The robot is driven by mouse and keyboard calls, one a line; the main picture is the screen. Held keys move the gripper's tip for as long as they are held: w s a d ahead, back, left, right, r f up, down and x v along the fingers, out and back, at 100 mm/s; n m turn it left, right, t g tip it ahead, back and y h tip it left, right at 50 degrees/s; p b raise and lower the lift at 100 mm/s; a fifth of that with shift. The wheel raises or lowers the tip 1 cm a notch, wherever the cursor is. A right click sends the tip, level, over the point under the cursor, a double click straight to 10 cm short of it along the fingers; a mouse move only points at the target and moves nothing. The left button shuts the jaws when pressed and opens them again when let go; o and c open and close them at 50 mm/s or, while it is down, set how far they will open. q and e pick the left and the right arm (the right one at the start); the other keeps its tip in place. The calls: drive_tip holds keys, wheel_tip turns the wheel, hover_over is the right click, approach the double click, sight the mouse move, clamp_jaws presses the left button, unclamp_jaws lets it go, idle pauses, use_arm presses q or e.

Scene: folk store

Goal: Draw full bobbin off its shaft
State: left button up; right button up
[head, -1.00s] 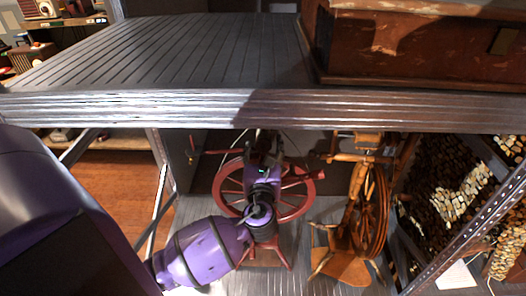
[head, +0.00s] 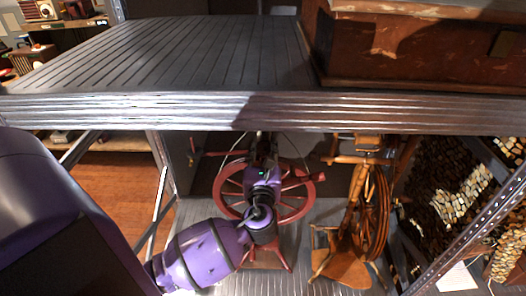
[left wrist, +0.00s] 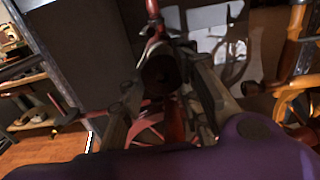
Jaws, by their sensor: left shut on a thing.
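The red spinning wheel (head: 228,184) stands on the lower shelf, behind my left arm. My left gripper (left wrist: 160,88) reaches to its top; in the head view its fingers (head: 262,148) are small and dark. In the left wrist view its two fingers close on a dark round piece, which looks like the end of the bobbin (left wrist: 160,72). The bobbin's shaft is hidden, and I cannot tell how far the bobbin sits along it. My right gripper is in neither view.
A lighter wooden spinning wheel (head: 372,215) stands close on the right. The upper shelf's front edge (head: 300,112) runs just above my gripper. A metal shelf post (head: 480,220) slants at the right. Some bare shelf floor lies in front of the wheels.

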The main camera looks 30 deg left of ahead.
use_arm(q)
drive_tip(key=shift+p+v, duration=0.85)
drive_tip(key=shift+v, duration=1.7)
drive_tip(key=v, duration=0.7)
drive_tip(key=shift+s, duration=0.25)
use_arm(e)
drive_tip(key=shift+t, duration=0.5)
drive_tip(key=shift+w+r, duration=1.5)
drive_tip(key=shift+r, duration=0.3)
